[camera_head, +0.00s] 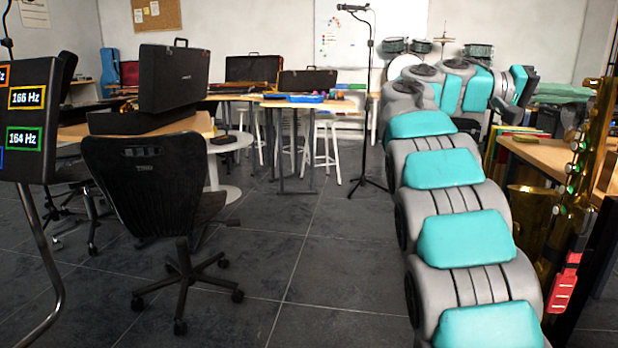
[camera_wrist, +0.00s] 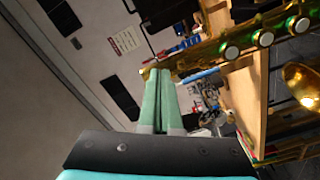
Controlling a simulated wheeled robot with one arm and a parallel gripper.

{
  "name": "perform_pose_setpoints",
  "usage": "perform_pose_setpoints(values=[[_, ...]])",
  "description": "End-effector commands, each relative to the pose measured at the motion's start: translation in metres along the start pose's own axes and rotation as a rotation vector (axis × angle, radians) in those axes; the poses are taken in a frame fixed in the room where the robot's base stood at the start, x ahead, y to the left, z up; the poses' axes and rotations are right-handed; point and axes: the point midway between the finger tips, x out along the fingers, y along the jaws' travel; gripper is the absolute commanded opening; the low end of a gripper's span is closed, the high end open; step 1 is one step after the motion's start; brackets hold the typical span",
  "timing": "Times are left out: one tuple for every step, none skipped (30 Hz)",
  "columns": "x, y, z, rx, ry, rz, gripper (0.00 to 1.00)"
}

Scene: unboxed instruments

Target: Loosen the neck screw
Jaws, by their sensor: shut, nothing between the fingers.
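A brass saxophone (camera_head: 575,200) with pale round keys stands upright at the right edge in the head view. In the wrist view its golden body (camera_wrist: 245,38) runs slantwise across the upper right, with the bell (camera_wrist: 302,82) at the right edge. My gripper (camera_wrist: 159,72) shows two green fingers pressed together, with nothing between them. Its tips are at the narrow golden end of the saxophone; I cannot tell if they touch it. A small golden part (camera_wrist: 146,71) shows just left of the tips. I cannot make out which part is the neck screw.
A wooden table (camera_head: 545,152) stands beside the saxophone. A red item (camera_head: 563,290) is near the saxophone's lower part. A black office chair (camera_head: 150,185) and a frequency board (camera_head: 25,115) are at the left. The middle floor is clear.

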Motion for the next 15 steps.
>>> perform_pose_setpoints(values=[[0.0043,0.0002,0.0003,0.000,-0.001,0.000,0.00],[0.0061,0.0002,0.0003,0.000,-0.001,0.000,0.00],[0.0077,0.0001,0.0001,0.000,0.000,0.000,0.00],[0.0085,0.0000,0.0000,0.000,0.000,0.000,0.00],[0.0089,-0.0001,-0.0001,0.000,0.001,-0.001,0.00],[0.0092,-0.0001,-0.0001,0.000,0.001,-0.001,0.00],[0.0093,-0.0002,-0.0002,0.000,0.001,-0.001,0.00],[0.0092,-0.0002,-0.0002,0.000,0.001,-0.001,0.00],[0.0091,-0.0002,-0.0002,0.000,0.001,-0.001,0.00],[0.0091,-0.0003,-0.0002,0.000,0.001,-0.001,0.00],[0.0091,-0.0003,-0.0002,0.000,0.001,-0.001,0.00],[0.0090,-0.0002,-0.0002,0.000,0.001,-0.001,0.00],[0.0090,-0.0002,-0.0002,0.000,0.001,-0.001,0.00],[0.0090,-0.0003,-0.0002,0.000,0.001,-0.001,0.00],[0.0090,-0.0002,-0.0003,0.000,0.001,-0.001,0.00]])
